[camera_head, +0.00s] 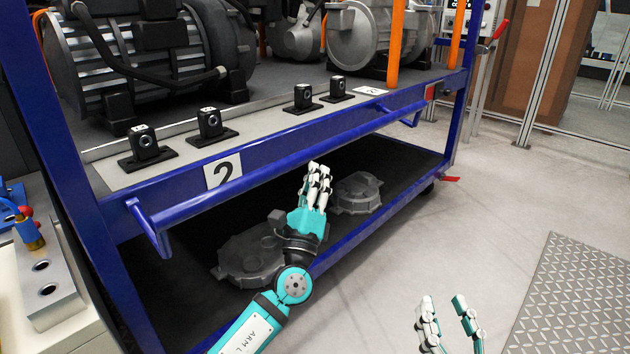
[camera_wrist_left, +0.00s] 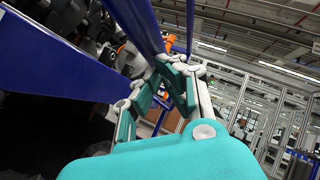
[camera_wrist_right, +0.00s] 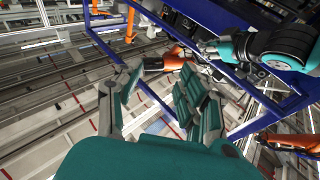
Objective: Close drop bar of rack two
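Rack two is a blue frame with a white "2" plate (camera_head: 222,170) on its front. Its blue drop bar (camera_head: 200,204) runs along the shelf front, standing out from the edge on end brackets. My left gripper (camera_head: 318,172) is just below the bar's middle, with its fingers pointing up and drawn together. In the left wrist view the bar (camera_wrist_left: 138,22) passes close to the fingertips; contact cannot be told. Nothing shows between those fingers. My right gripper (camera_head: 447,308) is open and empty, low over the floor, away from the rack.
Motors (camera_head: 150,50) and several black mounts (camera_head: 210,124) stand on the upper shelf. Grey castings (camera_head: 250,255) lie on the lower shelf. Orange posts (camera_head: 395,45) rise at the rack front. A bench with sockets (camera_head: 45,285) is at left.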

